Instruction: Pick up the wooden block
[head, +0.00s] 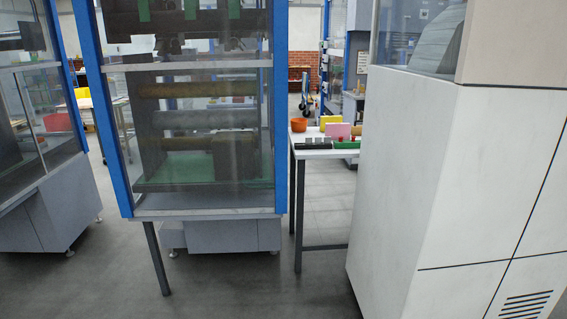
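I cannot make out a wooden block for certain in the head view. A white table (310,154) stands past the glass-sided machine, partly hidden by the large white cabinet on the right. Small things lie on it: an orange bowl (299,125), a yellow piece (329,120), a pink piece (338,130), a dark long piece (313,146) and a green piece (346,145). They are too small to tell what they are made of. Neither of my grippers is in view.
A blue-framed glass machine (279,110) with rollers stands left of centre. A large white cabinet (415,160) fills the right. Another glass cabinet (40,205) stands at far left. Grey floor (240,285) is open in front, with a narrow gap (325,210) under the table.

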